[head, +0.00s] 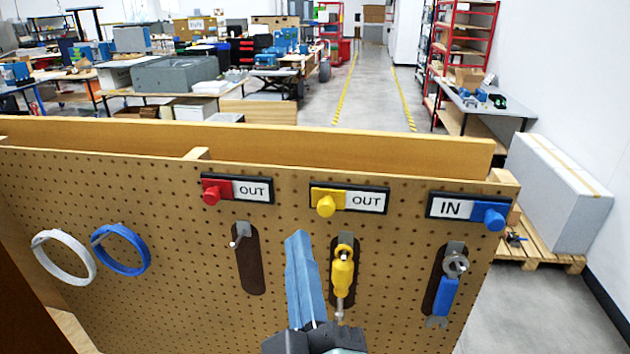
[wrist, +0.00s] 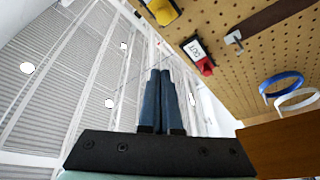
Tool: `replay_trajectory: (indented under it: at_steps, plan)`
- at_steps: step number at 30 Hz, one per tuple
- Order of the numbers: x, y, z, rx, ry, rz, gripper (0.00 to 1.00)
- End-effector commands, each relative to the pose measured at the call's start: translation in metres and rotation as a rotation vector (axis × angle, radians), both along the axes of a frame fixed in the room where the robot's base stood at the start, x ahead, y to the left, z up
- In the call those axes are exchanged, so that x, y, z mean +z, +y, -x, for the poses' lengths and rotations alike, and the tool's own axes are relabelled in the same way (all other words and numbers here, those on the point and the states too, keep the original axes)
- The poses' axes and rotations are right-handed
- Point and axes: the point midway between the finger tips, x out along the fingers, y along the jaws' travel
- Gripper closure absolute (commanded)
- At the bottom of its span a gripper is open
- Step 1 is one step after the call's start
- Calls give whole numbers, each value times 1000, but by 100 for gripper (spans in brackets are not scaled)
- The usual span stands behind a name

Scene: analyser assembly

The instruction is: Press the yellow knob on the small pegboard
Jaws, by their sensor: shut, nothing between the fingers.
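The yellow knob (head: 326,205) sticks out from the pegboard (head: 190,240), left of an OUT label in the middle of the upper row. A yellow part, likely this knob, shows cut off at the top edge of the wrist view (wrist: 163,12). My gripper (head: 298,238) is shut and empty, with its blue fingers together and pointing up. In the head view its tips are just below and left of the yellow knob, apart from it. The fingers also show in the wrist view (wrist: 160,74). The depth gap to the board is hard to tell.
A red knob (head: 211,192) sits to the left and a blue knob (head: 494,217) to the right. Below hang a yellow-handled tool (head: 342,270), a blue wrench (head: 445,295) and an empty hook (head: 238,236). White (head: 64,257) and blue (head: 121,250) rings hang at left.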

Motion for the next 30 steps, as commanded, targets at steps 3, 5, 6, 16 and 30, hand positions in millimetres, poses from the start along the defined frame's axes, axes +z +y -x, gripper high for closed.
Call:
replay_trajectory:
  at_steps: [3,5,6,16,30]
  plan:
    - [-1,0,0,0,1,1,100]
    - [-1,0,0,0,1,0,100]
    - [-1,0,0,0,1,0,100]
    - [-3,1,-5,5,-4,2,100]
    - [10,4,-33,1,2,-1,100]
